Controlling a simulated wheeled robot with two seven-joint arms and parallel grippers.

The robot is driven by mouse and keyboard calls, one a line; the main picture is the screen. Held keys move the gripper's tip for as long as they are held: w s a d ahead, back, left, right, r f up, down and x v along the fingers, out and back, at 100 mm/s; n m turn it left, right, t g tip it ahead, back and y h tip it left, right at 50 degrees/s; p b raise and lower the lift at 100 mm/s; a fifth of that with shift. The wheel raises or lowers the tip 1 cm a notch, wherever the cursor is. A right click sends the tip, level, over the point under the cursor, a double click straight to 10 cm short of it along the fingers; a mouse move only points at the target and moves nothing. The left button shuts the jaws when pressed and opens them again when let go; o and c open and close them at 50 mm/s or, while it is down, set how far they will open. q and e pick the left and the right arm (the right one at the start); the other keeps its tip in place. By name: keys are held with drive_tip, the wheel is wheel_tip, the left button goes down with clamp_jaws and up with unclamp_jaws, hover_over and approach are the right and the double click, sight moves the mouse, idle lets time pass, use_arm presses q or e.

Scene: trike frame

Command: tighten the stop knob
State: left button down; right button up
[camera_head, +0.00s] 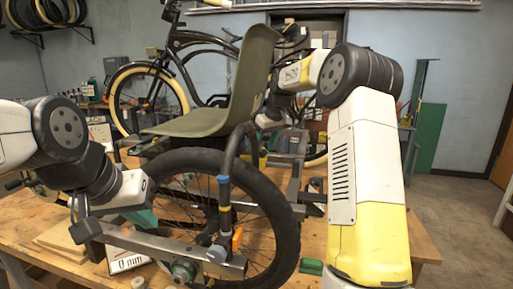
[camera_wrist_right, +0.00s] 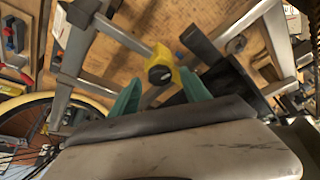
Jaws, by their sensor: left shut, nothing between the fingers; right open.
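A yellow knob (camera_wrist_right: 160,68) with a dark round face sits on a grey metal bar in the right wrist view. I take it for the stop knob. My right gripper (camera_wrist_right: 160,92) is open, its teal fingers apart and pointing toward the knob, one to each side in the picture. The knob appears just beyond the fingertips; I see no contact. In the head view the right fingers are mostly hidden behind the seat (camera_head: 213,120). My left gripper (camera_head: 146,217) is shut and empty, beside the near wheel (camera_head: 270,190) and above the near metal bar (camera_head: 165,244).
The trike frame stands on a wooden table (camera_head: 35,212).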

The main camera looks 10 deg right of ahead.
drive_tip(key=shift+w+f, duration=0.1)
drive_tip(key=shift+f, duration=0.15)
drive_tip(key=shift+c, duration=0.2)
clamp_jaws()
drive_tip(key=m, duration=0.1)
drive_tip(key=m+h, duration=0.1)
drive_tip(key=m, duration=0.2)
drive_tip(key=shift+a+t+h, duration=0.3)
drive_tip(key=shift+a+m+h, duration=0.1)
drive_tip(key=shift+m+h, duration=0.7)
drive_tip(key=shift+m, duration=1.6)
